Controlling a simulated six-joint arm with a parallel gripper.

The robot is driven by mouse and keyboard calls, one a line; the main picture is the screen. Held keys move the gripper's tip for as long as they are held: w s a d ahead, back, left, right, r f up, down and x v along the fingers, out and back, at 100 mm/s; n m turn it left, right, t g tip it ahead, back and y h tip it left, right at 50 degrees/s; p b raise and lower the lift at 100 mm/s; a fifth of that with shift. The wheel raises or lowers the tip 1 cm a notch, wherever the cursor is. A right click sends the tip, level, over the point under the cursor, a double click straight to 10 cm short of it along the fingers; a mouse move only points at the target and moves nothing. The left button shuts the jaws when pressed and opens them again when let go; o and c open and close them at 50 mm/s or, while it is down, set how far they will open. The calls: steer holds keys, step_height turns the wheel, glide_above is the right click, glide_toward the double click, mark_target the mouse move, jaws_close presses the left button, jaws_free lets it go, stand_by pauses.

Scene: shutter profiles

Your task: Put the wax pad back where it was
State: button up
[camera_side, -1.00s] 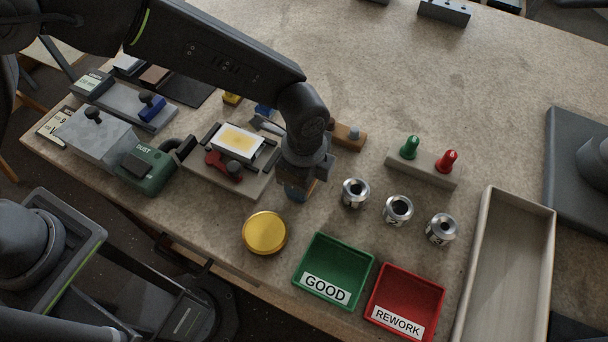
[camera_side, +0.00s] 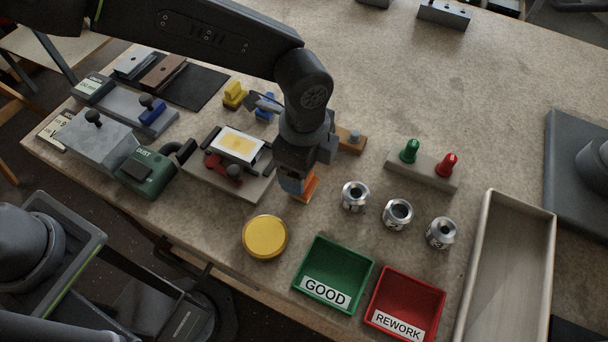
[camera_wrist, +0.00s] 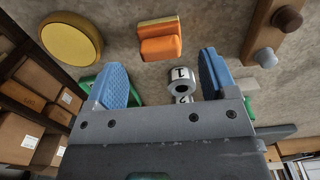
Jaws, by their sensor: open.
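An orange block with a raised grip, apparently the wax pad, (camera_side: 306,187) stands on the bench just right of the grey fixture. It also shows whole at the top of the wrist view (camera_wrist: 160,42). My gripper (camera_side: 292,188) is close above and beside it in the side view and partly hides it. In the wrist view my gripper's blue fingers (camera_wrist: 162,75) are spread wide with nothing between them, and the orange block lies beyond their tips. A yellow block (camera_side: 234,95) and a blue block (camera_side: 265,108) of similar kind stand behind the fixture.
The fixture (camera_side: 258,187) holds a white-framed yellow plate (camera_side: 238,145) and a red clamp (camera_side: 222,168). A round gold tin (camera_side: 265,237), green GOOD tray (camera_side: 332,272), red REWORK tray (camera_side: 405,300) and three numbered metal cylinders (camera_side: 398,212) stand nearby.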

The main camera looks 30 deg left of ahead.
step_height(320, 180, up, 6)
steer(key=shift+r, duration=0.15)
steer(key=s+a+r+n+t, duration=0.1)
steer(key=a+r+n, duration=0.35)
steer(key=a, duration=0.35)
steer(key=s+a+r+n+t, duration=0.1)
steer(key=a+r+n, duration=0.2)
steer(key=a+r, duration=0.4)
steer(key=s+a+f+n+t, duration=0.1)
steer(key=s+a+n+t, duration=0.2)
steer(key=s+a+n, duration=0.7)
steer(key=s+a, duration=0.1)
steer(key=a, duration=0.3)
steer(key=shift+a+t, duration=0.3)
